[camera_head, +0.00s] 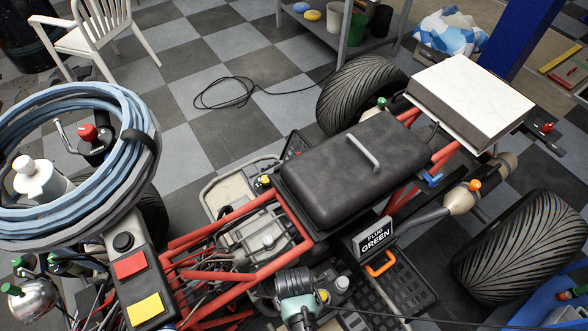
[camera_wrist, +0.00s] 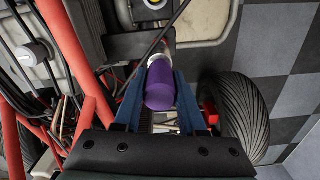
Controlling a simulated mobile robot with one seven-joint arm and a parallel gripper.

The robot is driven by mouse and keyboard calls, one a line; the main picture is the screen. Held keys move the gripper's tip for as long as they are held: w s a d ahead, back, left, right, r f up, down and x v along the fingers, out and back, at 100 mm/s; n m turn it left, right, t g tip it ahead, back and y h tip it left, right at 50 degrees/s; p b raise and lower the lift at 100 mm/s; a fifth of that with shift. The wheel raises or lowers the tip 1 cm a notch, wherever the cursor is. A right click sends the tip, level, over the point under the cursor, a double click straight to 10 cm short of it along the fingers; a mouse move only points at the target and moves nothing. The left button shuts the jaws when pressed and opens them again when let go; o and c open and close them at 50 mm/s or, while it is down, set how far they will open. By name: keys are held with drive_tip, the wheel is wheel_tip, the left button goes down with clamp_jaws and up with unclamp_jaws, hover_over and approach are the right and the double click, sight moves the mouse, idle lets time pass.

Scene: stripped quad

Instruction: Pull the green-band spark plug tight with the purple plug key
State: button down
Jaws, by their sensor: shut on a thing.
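The purple plug key (camera_wrist: 160,86) is between the blue fingers of my gripper (camera_wrist: 160,74) in the wrist view. My gripper is shut on its thick purple body. A pale collar shows at the key's far end, close to dark and grey engine parts; I cannot tell whether it sits on a plug. The green-band spark plug is not clearly visible in either view. In the head view, a black sign reading "PLUG GREEN" (camera_head: 374,239) stands at the quad's side. The key and fingertips cannot be made out there.
The quad's red frame (camera_head: 240,279) and a dark cable run close to my gripper. A black seat (camera_head: 355,170) with a handle lies over the frame. A ribbed tyre (camera_wrist: 240,115) is right of the fingers. A blue hose coil (camera_head: 75,215) stands at left.

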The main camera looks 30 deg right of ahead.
drive_tip(key=shift+f+b, duration=2)
drive_tip(key=shift+f, duration=0.7)
drive_tip(key=shift+m, duration=0.7)
drive_tip(key=shift+p, duration=0.5)
drive_tip(key=shift+r, duration=0.1)
drive_tip(key=shift+r+p, duration=4.2)
drive_tip(key=shift+p, duration=0.05)
drive_tip(key=shift+r, duration=0.1)
wheel_tip(320, 180, up, 4)
drive_tip(key=p, duration=0.4)
